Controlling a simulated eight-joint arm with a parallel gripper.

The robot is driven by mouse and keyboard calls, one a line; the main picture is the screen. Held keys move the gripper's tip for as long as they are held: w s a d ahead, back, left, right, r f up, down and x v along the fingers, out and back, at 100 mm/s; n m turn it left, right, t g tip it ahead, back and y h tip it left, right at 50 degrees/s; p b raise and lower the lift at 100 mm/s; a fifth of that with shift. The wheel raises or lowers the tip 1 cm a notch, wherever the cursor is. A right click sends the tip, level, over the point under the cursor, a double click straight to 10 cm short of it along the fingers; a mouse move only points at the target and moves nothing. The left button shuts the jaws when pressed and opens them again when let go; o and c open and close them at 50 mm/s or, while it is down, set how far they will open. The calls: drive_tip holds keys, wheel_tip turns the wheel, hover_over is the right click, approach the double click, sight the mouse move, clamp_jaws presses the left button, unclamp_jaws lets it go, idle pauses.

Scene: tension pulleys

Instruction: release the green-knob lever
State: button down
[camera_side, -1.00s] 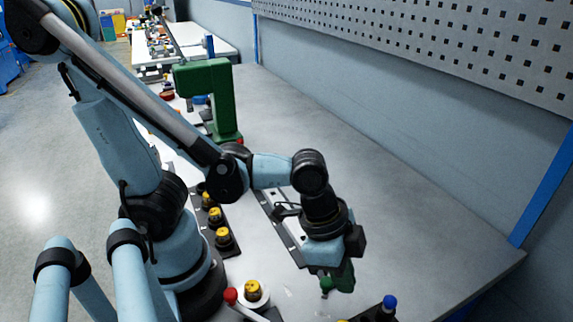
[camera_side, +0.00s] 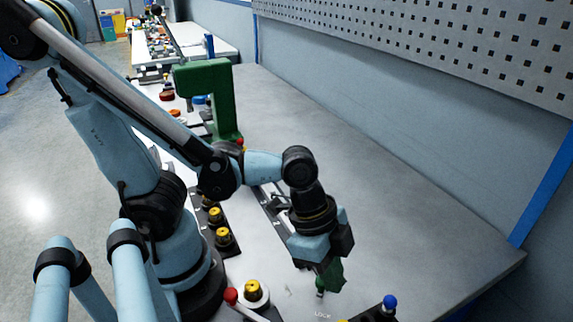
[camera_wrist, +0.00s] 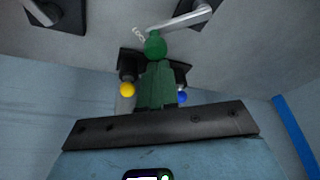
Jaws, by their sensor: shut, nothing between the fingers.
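The green knob (camera_wrist: 155,46) shows in the wrist view on the end of a silver lever arm (camera_wrist: 180,20), which runs up and right to a dark mount. The knob is near the LOCK lettering. My gripper (camera_wrist: 157,72) has green fingers, closed together and empty, with their tips just below the knob in that picture. Whether they touch it I cannot tell. The lever arm is mostly hidden there.
A blue knob (camera_side: 389,302) stands right of my gripper, and a yellow knob (camera_wrist: 127,90) shows in the wrist view. A red-knob lever (camera_side: 231,296) and a yellow-topped pulley (camera_side: 253,291) lie to the left. The right of the table (camera_side: 430,240) is clear.

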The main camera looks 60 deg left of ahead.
drive_tip(key=m, duration=0.1)
drive_tip(key=s+a+m+g, duration=0.1)
drive_tip(key=m, duration=0.1)
drive_tip(key=shift+s+a, duration=0.15)
drive_tip(key=shift+s, duration=0.05)
drive_tip(key=a+m, duration=0.1)
drive_tip(key=m, duration=0.1)
drive_tip(key=s+m+g, duration=0.1)
drive_tip(key=m, duration=0.1)
drive_tip(key=shift+a+h, duration=0.3)
drive_tip(key=shift+a, duration=0.05)
drive_tip(key=shift+s+a, duration=0.1)
drive_tip(key=shift+a, duration=0.35)
drive_tip(key=shift+s+d+r, duration=0.1)
drive_tip(key=shift+s+d, duration=0.05)
drive_tip(key=shift+d, duration=0.55)
drive_tip(key=d, duration=0.3)
drive_tip(key=shift+s+r, duration=0.25)
drive_tip(key=v, duration=1)
drive_tip(key=shift+w, duration=0.4)
